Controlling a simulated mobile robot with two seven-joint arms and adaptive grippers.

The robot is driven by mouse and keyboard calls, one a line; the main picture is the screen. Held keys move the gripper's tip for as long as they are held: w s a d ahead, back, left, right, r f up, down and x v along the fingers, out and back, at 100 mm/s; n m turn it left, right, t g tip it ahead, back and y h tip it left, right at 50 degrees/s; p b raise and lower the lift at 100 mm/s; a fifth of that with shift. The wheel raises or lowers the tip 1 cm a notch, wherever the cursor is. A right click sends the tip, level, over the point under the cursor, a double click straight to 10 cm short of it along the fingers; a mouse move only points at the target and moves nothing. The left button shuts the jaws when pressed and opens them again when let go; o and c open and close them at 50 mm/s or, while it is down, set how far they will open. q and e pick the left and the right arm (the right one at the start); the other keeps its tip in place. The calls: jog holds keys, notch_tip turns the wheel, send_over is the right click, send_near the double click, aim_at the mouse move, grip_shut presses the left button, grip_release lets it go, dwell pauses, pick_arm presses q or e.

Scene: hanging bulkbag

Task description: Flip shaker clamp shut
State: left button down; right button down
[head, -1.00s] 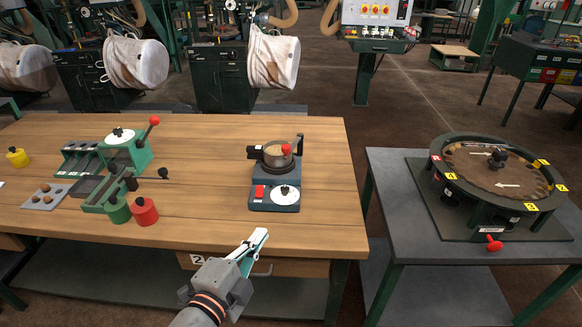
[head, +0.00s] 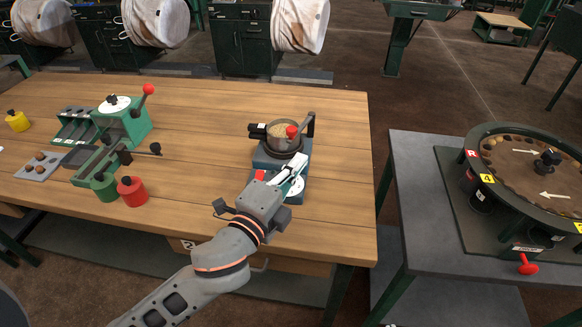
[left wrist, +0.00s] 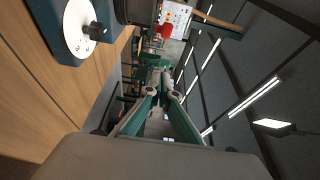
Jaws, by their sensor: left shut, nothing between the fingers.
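The shaker (head: 262,158) stands near the right end of the wooden bench, a dark blue-grey unit with a round metal pot (head: 284,136) on top. Its clamp has a red ball (head: 291,131) over the pot and an upright grey lever (head: 311,124) at the pot's right side. The red ball also appears in the left wrist view (left wrist: 165,31). My left gripper (head: 301,159) is shut and empty, just in front of the pot and below the ball. It partly hides the shaker's white dial (head: 296,188); contact cannot be told. My right gripper is out of view.
A green device (head: 124,128) with a red-knobbed lever stands left on the bench, with green (head: 104,187) and red (head: 132,191) pots before it. A round table unit (head: 520,200) stands on a grey table at right. Bare bench lies between device and shaker.

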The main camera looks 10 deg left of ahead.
pick_arm(q)
jog(key=w+a, duration=0.1)
jog(key=w, duration=0.6)
jog(key=shift+w+a, duration=0.2)
jog(key=shift+a, duration=0.15)
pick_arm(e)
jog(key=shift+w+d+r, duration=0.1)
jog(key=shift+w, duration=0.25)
pick_arm(q)
jog(key=shift+a, duration=0.2)
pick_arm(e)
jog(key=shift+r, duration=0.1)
